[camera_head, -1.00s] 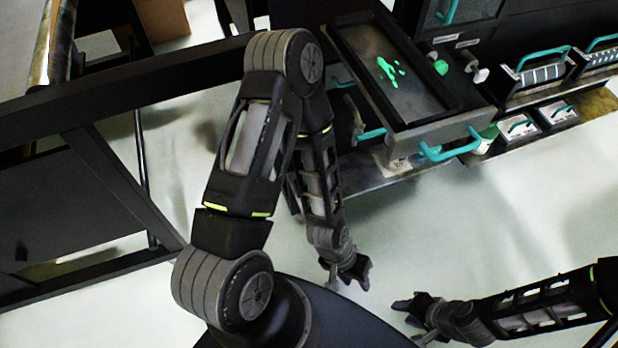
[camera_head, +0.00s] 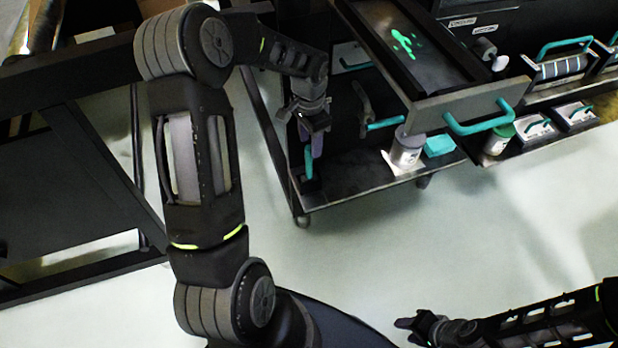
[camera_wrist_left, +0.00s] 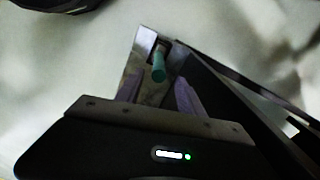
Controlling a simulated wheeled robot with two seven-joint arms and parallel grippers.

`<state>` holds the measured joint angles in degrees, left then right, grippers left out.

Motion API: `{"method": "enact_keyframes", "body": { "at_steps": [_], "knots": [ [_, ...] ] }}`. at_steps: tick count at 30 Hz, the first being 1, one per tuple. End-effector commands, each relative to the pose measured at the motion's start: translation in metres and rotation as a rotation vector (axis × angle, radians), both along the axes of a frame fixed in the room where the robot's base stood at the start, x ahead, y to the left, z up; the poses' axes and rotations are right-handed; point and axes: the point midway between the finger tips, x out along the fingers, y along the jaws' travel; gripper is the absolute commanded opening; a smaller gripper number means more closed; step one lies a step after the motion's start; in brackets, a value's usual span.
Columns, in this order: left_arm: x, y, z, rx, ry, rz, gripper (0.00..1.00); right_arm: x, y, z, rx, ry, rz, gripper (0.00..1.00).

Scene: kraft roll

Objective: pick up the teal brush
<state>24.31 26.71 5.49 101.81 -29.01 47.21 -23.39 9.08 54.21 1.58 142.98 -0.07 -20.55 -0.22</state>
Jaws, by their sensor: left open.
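The teal brush (camera_head: 309,163) shows as a short upright teal handle at the left end of the cart's lower shelf. In the left wrist view its teal handle (camera_wrist_left: 158,68) lies ahead between the fingers. My left gripper (camera_head: 311,140) is open, just above and close to the handle in the head view. In the left wrist view the fingers (camera_wrist_left: 160,88) are spread to either side, with no visible contact. The brush's lower end is hard to make out. My right gripper (camera_head: 408,328) is at the lower right, far from the brush; its jaw opening is unclear.
The lower shelf (camera_head: 355,188) also holds a white jar (camera_head: 406,150) and a teal block (camera_head: 439,146). An open drawer (camera_head: 450,100) with a teal handle overhangs it. A dark table frame (camera_head: 75,75) stands left. The floor in front is clear.

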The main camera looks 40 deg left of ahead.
Motion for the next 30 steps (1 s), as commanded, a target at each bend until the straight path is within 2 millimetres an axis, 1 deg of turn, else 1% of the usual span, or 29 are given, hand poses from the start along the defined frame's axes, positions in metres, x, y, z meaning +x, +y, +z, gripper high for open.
{"method": "enact_keyframes", "body": {
  "at_steps": [3,10,13,18,27,30],
  "knots": [
    [-0.005,0.001,0.001,0.004,0.021,-0.016,0.45,0.000,0.000,0.000,0.000,0.000,0.000,0.36],
    [-0.005,0.000,-0.001,0.002,0.022,-0.015,0.45,0.000,0.000,0.000,0.000,0.000,0.000,0.36],
    [-0.005,0.000,-0.008,0.001,0.024,-0.015,0.45,0.000,0.000,-0.001,0.000,0.000,0.000,0.36],
    [-0.005,0.000,-0.025,0.001,0.023,-0.014,0.45,0.000,0.000,-0.003,0.000,0.000,0.000,0.36],
    [-0.005,0.000,-0.027,0.002,0.021,-0.013,0.45,0.000,0.000,-0.003,0.000,0.000,0.000,0.36],
    [-0.005,0.000,-0.031,0.001,0.022,-0.013,0.45,0.000,0.000,-0.003,0.000,0.000,0.000,0.36]
  ]
}}
